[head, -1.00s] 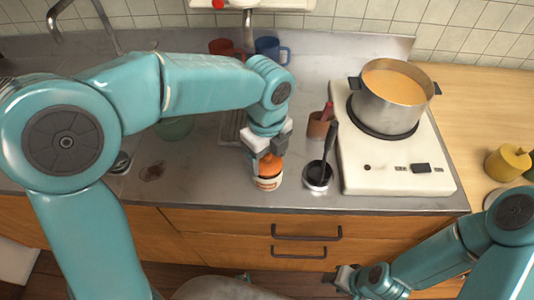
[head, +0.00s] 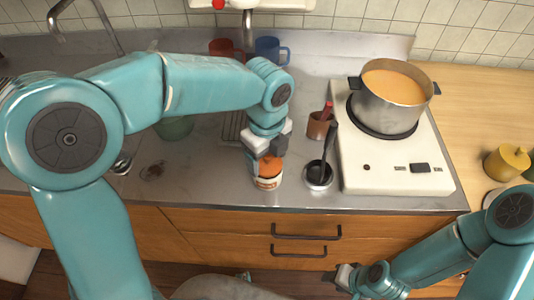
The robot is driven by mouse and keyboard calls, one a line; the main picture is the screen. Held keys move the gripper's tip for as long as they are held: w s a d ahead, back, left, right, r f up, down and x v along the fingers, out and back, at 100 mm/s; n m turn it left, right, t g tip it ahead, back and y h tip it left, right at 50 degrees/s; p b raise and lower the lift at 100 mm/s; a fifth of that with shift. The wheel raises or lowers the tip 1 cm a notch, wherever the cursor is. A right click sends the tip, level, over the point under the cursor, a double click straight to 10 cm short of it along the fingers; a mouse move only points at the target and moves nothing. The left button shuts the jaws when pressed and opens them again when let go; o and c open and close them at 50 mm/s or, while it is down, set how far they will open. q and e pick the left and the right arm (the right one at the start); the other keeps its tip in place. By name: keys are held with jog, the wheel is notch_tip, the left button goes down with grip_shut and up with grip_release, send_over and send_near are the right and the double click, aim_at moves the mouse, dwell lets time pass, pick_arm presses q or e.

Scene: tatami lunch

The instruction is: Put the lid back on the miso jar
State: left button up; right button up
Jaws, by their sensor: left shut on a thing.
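The miso jar (head: 267,183) is a small white jar with an orange label, standing upright near the front edge of the steel counter. The orange lid (head: 270,165) is at the jar's mouth. My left gripper (head: 264,156) comes down from above and is shut on the lid. The fingers partly cover the lid, so I cannot tell whether it is fully seated. My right gripper (head: 342,276) is low at the right, in front of the drawers and away from the jar. Its fingers are too small to read.
Red and blue mugs (head: 268,48) stand at the back.

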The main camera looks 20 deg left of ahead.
dwell(0.6)
pick_arm(q)
jog(key=o, duration=1)
jog(key=shift+o, duration=0.2)
jog(key=shift+r, duration=0.1)
notch_tip(320, 180, up, 7)
jog(key=p, duration=0.6)
jog(key=shift+p, duration=0.4)
grip_shut()
jog(key=shift+f, duration=0.35)
dwell(0.6)
